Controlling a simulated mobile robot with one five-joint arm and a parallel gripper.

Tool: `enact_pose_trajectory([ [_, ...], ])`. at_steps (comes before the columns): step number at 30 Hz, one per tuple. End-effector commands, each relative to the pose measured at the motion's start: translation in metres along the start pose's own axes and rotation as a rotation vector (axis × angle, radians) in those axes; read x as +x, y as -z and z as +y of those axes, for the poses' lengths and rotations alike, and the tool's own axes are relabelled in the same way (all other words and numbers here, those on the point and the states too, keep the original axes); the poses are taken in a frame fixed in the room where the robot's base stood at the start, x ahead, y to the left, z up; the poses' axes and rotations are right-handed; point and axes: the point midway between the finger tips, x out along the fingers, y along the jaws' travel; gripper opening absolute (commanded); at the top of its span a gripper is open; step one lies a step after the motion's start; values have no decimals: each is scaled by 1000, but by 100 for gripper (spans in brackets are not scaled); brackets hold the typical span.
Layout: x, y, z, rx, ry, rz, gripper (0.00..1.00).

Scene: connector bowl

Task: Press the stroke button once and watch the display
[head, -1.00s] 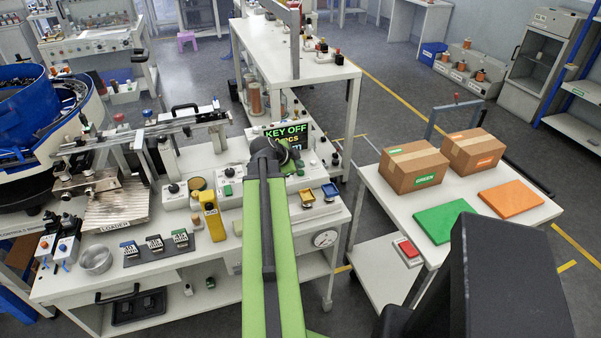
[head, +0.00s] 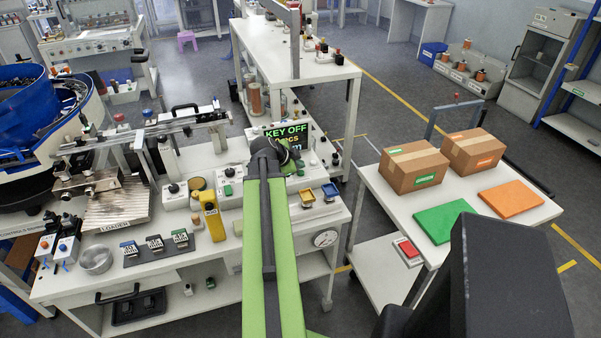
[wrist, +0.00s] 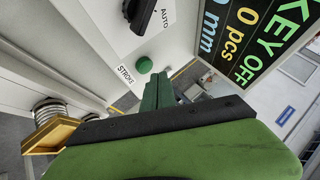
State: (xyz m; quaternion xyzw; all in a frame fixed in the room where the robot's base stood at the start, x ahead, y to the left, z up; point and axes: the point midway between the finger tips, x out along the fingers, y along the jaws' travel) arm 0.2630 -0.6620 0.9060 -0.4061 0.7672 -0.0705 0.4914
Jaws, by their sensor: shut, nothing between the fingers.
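The display (wrist: 245,38) at upper right in the wrist view reads "KEY OFF", "0 pcs" and a value in mm. In the head view the display (head: 287,133) shows "KEY OFF", its lower lines partly hidden by my arm. The button is not discernible in the head view.
A black selector knob (wrist: 140,14) marked "AUTO" sits above the button. A yellow-rimmed part (wrist: 48,137) is at lower left in the wrist view. The white bench (head: 215,262) holds several fixtures. A side table with two cartons (head: 414,165) stands at right.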

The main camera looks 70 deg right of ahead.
Motion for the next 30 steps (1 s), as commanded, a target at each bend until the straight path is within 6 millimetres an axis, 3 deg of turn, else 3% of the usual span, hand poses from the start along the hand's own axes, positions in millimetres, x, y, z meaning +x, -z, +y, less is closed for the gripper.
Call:
enact_pose_trajectory([
  [30, 9, -8, 7, -1, 1, -1, 0],
])
